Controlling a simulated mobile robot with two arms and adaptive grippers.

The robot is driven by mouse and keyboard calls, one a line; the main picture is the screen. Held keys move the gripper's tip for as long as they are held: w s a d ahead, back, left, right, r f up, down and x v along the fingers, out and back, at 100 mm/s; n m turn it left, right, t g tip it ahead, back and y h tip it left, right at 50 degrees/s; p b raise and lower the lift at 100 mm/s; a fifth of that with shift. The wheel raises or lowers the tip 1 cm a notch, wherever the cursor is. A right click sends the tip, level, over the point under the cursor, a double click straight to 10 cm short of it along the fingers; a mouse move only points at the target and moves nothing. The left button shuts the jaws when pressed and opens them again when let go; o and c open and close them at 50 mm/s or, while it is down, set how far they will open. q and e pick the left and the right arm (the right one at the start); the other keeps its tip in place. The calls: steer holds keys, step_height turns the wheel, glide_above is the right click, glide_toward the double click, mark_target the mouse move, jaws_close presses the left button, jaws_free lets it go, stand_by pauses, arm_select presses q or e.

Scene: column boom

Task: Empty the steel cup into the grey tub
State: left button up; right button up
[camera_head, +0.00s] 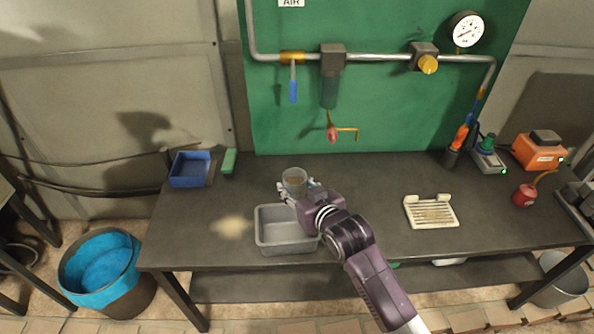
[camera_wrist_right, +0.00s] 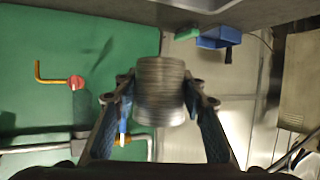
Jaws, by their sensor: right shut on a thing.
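The steel cup (camera_head: 294,179) is held above the back edge of the grey tub (camera_head: 263,239). Its open mouth faces up in the head view, and something brownish shows inside. My right gripper (camera_head: 293,192) is shut on the cup. In the right wrist view the two fingers of this gripper (camera_wrist_right: 159,100) press on both sides of the ribbed cup (camera_wrist_right: 159,88). The tub stands on the bench, and the part of its inside that shows looks empty; my right gripper and arm cover its right back corner. My left gripper is not in view.
The dark bench (camera_head: 370,190) has a pale tan patch (camera_head: 232,227) left of the tub. A blue bin (camera_head: 190,169) and a green block (camera_head: 229,161) lie back left. A cream slatted tray (camera_head: 431,212) lies right. A green panel with pipes rises behind.

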mark_target(300, 196)
steer(key=shift+s+d+f, duration=0.15)
steer(key=shift+f, duration=0.35)
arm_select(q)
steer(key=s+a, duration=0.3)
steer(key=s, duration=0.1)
arm_select(e)
steer(key=shift+d+f+n, duration=0.1)
steer(key=shift+f+n, duration=0.2)
steer(key=shift+n, duration=0.1)
steer(key=shift+w+d+f+t+h, duration=0.15)
steer(key=shift+w+f+t+h, duration=0.05)
steer(key=shift+f+t+h, duration=0.1)
steer(key=shift+w+d+f+n+t+h+b, duration=0.15)
steer(key=shift+f+n+t+h+b, duration=0.35)
steer(key=shift+f+n+b, duration=0.55)
arm_select(q)
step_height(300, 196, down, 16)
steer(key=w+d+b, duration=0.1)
steer(key=b, duration=1.3)
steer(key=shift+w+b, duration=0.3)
arm_select(e)
steer(key=shift+w+d+f+n+t+h, duration=0.1)
steer(key=shift+f+n+t+h, duration=0.1)
steer(key=shift+f+n+t, duration=0.65)
steer(key=shift+d+f+n+t+h, duration=0.2)
steer(key=shift+f+n, duration=0.4)
steer(key=shift+n, duration=0.65)
steer(key=shift+w+d+f+n+t+h, duration=0.1)
steer(key=shift+f+n+t+h, duration=0.1)
steer(key=shift+f+n+t, duration=0.65)
